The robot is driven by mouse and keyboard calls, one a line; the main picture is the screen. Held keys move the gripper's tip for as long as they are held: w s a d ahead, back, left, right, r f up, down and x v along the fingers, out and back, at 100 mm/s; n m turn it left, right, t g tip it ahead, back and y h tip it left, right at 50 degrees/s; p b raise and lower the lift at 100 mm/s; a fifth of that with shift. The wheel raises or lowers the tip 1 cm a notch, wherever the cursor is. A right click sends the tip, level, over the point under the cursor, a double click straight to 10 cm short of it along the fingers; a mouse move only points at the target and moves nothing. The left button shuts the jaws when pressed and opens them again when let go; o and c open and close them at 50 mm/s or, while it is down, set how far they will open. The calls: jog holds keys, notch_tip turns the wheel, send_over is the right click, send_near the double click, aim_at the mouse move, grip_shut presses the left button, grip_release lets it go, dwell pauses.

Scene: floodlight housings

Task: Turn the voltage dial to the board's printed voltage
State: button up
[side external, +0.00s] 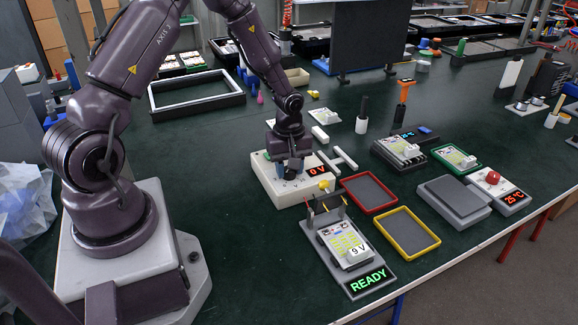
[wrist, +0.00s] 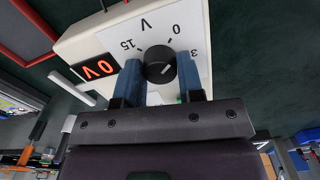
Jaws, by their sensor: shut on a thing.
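The white voltage box (side external: 266,181) stands in front of my arm, with a red display (side external: 319,172) reading 0 V. In the wrist view the display (wrist: 96,68) shows upside down, beside a black round dial (wrist: 160,64) on a scale marked 15, 0, 3 and V. My gripper (wrist: 161,72) has its two blue fingers on either side of the dial and is shut on it. In the side view my gripper (side external: 291,171) hides the dial. The board (side external: 343,239) lies in a grey fixture (side external: 330,258) and carries a label (side external: 358,250) printed 9 V.
The fixture's front panel (side external: 368,281) reads READY in green. A red-rimmed tray (side external: 347,187) and a yellow-rimmed tray (side external: 408,261) lie right of the voltage box. A box with a red knob (side external: 493,178) shows 25 °C. White bars (side external: 345,159) lie just behind the voltage box.

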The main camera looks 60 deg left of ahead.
jog(key=m, duration=0.4)
jog(key=shift+m, duration=0.3)
jog(key=m, duration=0.4)
jog(key=shift+r+m, duration=0.1)
jog(key=shift+m, duration=0.2)
jog(key=m, duration=1.1)
jog(key=shift+m, duration=0.3)
jog(key=m, duration=0.3)
jog(key=shift+m, duration=0.4)
jog(key=m, duration=0.6)
jog(key=shift+m, duration=0.4)
